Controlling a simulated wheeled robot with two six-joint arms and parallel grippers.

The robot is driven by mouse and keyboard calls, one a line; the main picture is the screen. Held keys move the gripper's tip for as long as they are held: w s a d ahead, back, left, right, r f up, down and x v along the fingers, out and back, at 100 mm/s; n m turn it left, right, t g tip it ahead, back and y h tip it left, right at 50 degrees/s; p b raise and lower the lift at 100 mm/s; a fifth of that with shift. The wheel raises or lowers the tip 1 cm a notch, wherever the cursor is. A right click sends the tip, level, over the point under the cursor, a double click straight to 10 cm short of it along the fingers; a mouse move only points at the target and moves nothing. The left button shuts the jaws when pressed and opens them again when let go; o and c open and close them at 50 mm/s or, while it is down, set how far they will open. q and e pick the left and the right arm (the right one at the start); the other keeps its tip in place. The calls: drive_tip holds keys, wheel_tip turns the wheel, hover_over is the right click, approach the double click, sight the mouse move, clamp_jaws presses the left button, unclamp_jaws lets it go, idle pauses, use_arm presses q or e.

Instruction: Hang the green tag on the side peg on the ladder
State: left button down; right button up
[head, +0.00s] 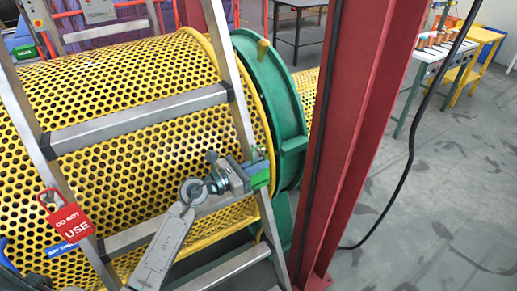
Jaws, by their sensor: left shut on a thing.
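The ladder (143,118) stands in front of a yellow perforated drum, with two rails and several grey rungs. My left gripper (250,172) reaches up from the bottom and is shut on the green tag (262,179). The tag is at the ladder's right rail, mostly hidden by the jaws; only its green edge shows. A small fitting (258,153) just above the jaws may be the side peg; I cannot tell whether the tag touches it. My right gripper is out of view.
A red DO NOT USE tag (67,218) and a blue tag (62,249) hang at the ladder's left rail. A red steel column (352,130) stands close right of the ladder, with a black cable (411,135). Grey floor (440,200) is open further right.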

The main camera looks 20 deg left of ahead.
use_arm(q)
drive_tip(key=shift+s, duration=0.1)
drive_tip(key=c, duration=1.6)
unclamp_jaws()
drive_tip(key=shift+o, duration=0.3)
drive_tip(key=shift+d+r, duration=0.1)
drive_tip(key=shift+d, duration=0.1)
drive_tip(key=shift+a, duration=0.1)
drive_tip(key=shift+v, duration=0.9)
drive_tip(key=b+v, duration=0.1)
drive_tip(key=v, duration=0.6)
drive_tip(key=shift+a, duration=0.15)
